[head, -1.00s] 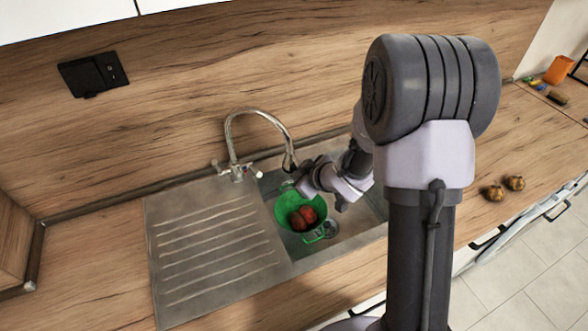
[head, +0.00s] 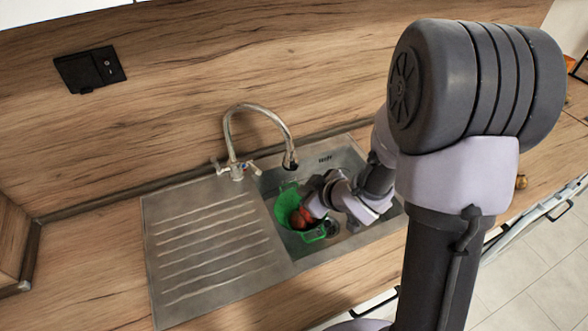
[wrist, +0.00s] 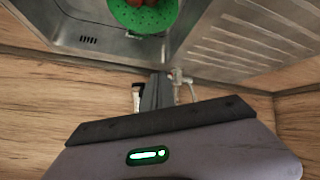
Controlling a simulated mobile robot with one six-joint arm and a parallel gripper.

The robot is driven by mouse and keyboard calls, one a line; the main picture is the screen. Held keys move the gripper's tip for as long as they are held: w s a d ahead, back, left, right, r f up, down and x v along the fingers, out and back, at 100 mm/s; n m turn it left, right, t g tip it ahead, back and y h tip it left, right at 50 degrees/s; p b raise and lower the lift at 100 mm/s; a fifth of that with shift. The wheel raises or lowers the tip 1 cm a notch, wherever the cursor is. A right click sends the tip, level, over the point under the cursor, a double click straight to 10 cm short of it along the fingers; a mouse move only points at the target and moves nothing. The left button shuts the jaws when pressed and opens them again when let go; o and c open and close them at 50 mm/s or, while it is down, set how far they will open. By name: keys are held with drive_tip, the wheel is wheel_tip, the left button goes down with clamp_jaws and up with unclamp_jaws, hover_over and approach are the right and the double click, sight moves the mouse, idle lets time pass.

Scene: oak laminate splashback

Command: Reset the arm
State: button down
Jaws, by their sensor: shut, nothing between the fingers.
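My arm reaches over the sink from the right in the head view. My gripper (head: 312,187) is above the sink basin and in front of the green colander's (head: 289,203) right side. In the wrist view, its dark fingers (wrist: 155,92) are shut with nothing between them. The colander stands in the basin and holds red round items (head: 299,217), partly hidden by my gripper. The colander also shows at the top edge of the wrist view (wrist: 143,18).
A steel sink with a ribbed drainboard (head: 210,245) is set in the wooden counter. A curved tap (head: 235,125) rises behind the basin, close to my gripper. A black socket (head: 90,70) is on the splashback. One round brown item (head: 521,181) shows at right.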

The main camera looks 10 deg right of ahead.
drive_tip(key=shift+s, duration=0.45)
drive_tip(key=s+d+r+m+h+b, duration=0.5)
drive_tip(key=s+r+m+b, duration=0.1)
drive_tip(key=m+b, duration=0.1)
drive_tip(key=s+a+r+m+g+y+b, duration=0.1)
drive_tip(key=s+a, duration=0.3)
drive_tip(key=s, duration=0.4)
drive_tip(key=s+a+r+m+g+y+b, duration=0.1)
drive_tip(key=s+a+m+g+y+b, duration=0.1)
drive_tip(key=s, duration=0.6)
drive_tip(key=a+m+b, duration=0.1)
drive_tip(key=a+m, duration=0.1)
drive_tip(key=a, duration=0.1)
drive_tip(key=shift+a+m+y, duration=0.2)
drive_tip(key=shift+m+y, duration=0.1)
